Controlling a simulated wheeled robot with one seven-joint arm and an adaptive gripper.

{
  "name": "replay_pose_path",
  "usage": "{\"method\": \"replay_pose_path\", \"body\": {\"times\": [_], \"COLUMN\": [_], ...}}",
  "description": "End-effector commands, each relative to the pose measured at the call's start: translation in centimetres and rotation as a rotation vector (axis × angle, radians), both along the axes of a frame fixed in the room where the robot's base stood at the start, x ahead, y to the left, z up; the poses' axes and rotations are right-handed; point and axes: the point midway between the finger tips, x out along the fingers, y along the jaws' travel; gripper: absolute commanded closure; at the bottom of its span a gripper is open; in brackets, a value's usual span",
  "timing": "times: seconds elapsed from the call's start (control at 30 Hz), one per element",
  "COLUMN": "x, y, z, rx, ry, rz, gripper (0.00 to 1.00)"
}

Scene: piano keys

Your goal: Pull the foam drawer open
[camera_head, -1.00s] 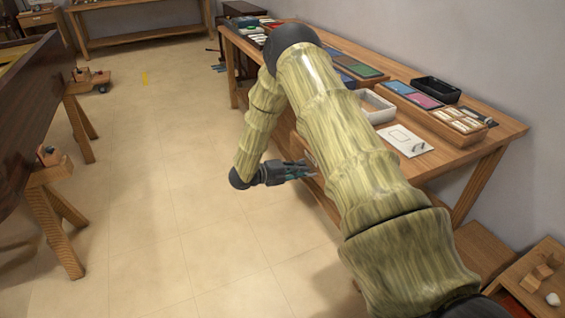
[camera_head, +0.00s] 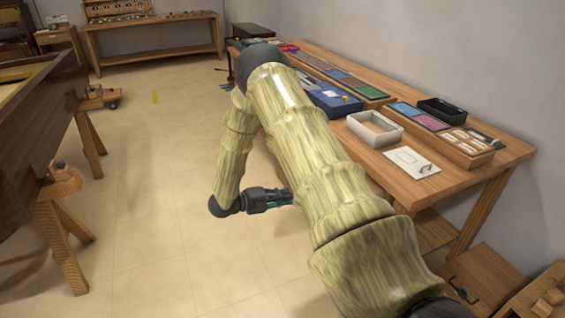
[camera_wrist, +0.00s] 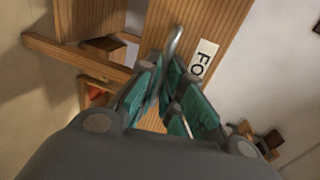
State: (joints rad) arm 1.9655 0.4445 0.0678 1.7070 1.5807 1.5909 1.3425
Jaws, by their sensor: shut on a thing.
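The foam drawer's wooden front (camera_wrist: 210,28) shows in the wrist view, with a white label (camera_wrist: 203,60) of which only "Fo" can be read. A curved metal handle (camera_wrist: 176,40) stands on this front. My gripper (camera_wrist: 168,85) is shut on the handle, its teal-padded fingers on either side of it. In the head view my gripper (camera_head: 285,196) is low beside the workbench, and my arm hides the drawer there. How far the drawer is out cannot be told.
The wooden workbench (camera_head: 455,185) carries a white tray (camera_head: 375,130), a black tray (camera_head: 441,111) and a white card (camera_head: 411,162). A dark wooden case on trestles (camera_head: 45,125) stands at left. The floor (camera_head: 165,205) between them is clear.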

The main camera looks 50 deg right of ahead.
Motion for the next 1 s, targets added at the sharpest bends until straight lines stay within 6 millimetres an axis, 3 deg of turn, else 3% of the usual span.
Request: {"method": "replay_pose_path", "body": {"times": [0.03, 0.07, 0.17, 0.57, 0.77, 1.0], "x": [0.0, 0.0, 0.1, 0.3, 1.3, 3.0], "y": [0.0, 0.0, 0.1, 0.4, 2.7, 6.7], "z": [-0.1, -0.1, -0.1, 0.1, 0.6, 1.5], "rx": [0.000, 0.000, 0.000, 0.000, 0.000, -0.001], "ry": [0.001, 0.001, 0.001, 0.001, 0.000, 0.001], "rz": [-0.001, -0.001, 0.001, 0.002, 0.005, 0.004], "gripper": [1.00, 0.88, 0.70, 0.70, 0.70, 0.70]}}
